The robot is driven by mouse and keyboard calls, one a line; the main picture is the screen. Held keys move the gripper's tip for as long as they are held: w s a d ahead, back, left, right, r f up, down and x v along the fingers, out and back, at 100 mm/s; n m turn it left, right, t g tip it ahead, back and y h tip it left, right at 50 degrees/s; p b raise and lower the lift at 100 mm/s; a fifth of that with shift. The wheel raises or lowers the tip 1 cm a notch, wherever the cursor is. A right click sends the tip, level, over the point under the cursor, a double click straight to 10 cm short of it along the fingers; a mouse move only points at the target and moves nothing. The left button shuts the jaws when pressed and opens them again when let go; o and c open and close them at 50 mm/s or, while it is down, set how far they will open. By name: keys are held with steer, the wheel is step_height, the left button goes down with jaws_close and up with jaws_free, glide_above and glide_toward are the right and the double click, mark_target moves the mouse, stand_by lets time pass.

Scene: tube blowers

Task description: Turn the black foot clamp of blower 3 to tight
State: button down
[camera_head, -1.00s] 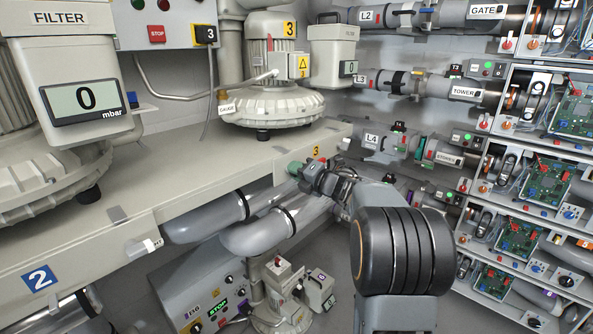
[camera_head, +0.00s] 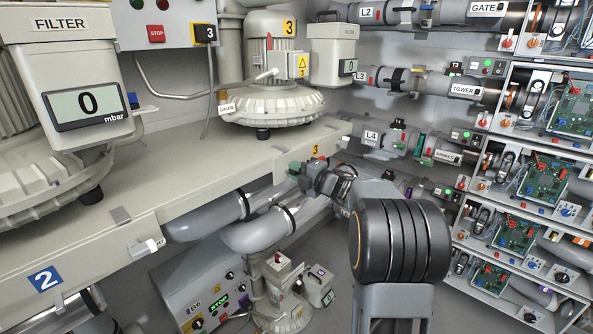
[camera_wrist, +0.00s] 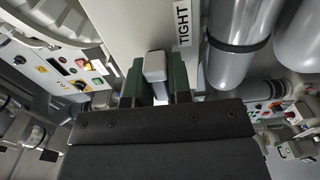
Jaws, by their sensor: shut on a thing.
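Blower 3 (camera_head: 270,105) stands on the pale bench at the back, marked with a yellow 3. My gripper (camera_head: 297,168) is at the bench's front edge, below the blower and beside a small yellow 3 label. In the wrist view, its two green fingers (camera_wrist: 156,82) are shut on a pale grey block-shaped handle, which I take as the foot clamp (camera_wrist: 154,65) of blower 3. It looks pale, not black, from here. A TIGHT label (camera_wrist: 183,25) is on the panel just right of the handle. The rest of the clamp is hidden by the fingers.
Blower 2's pale clamp handle (camera_head: 148,247) sticks out of the bench front at left. Grey pipes (camera_head: 262,232) run below the bench near my gripper. A control box (camera_head: 205,285) stands on the floor. Shelves of circuit boards (camera_head: 520,228) fill the right side.

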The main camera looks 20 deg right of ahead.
steer(key=c, duration=1.1)
jaws_free()
steer(key=b+v, duration=0.2)
steer(key=v, duration=1.2)
steer(key=shift+w, duration=0.1)
